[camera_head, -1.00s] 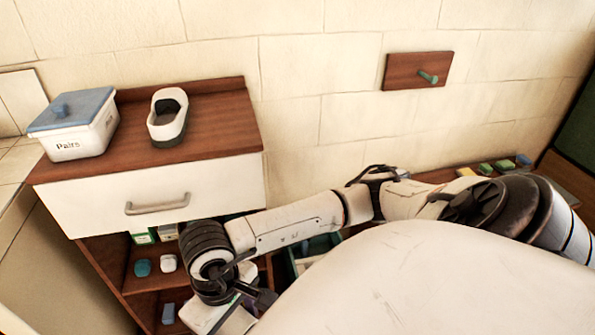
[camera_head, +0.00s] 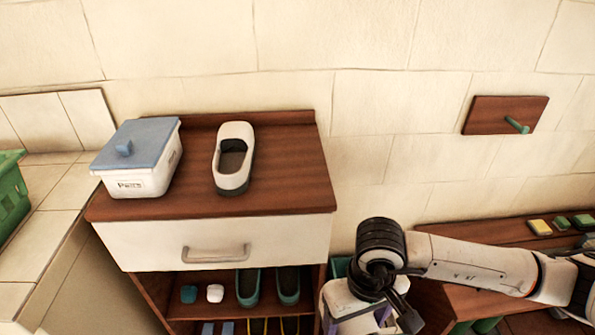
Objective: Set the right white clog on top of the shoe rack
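A white clog (camera_head: 233,158) with a dark sole and dark inside stands upright on the brown wooden top of the shoe rack (camera_head: 285,165), right of a lidded box. No gripper touches it. My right gripper (camera_head: 393,308) hangs low in front of the rack's right side, well apart from the clog. Its dark fingers are partly seen, and whether they are open or shut is unclear. My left gripper is not in view.
The white box with blue lid (camera_head: 140,160) stands on the rack's left. Below are a white drawer (camera_head: 215,243) and shelves with green shoes (camera_head: 248,288). A wall peg (camera_head: 517,124) and low bench (camera_head: 480,232) are at right. The rack top's right part is clear.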

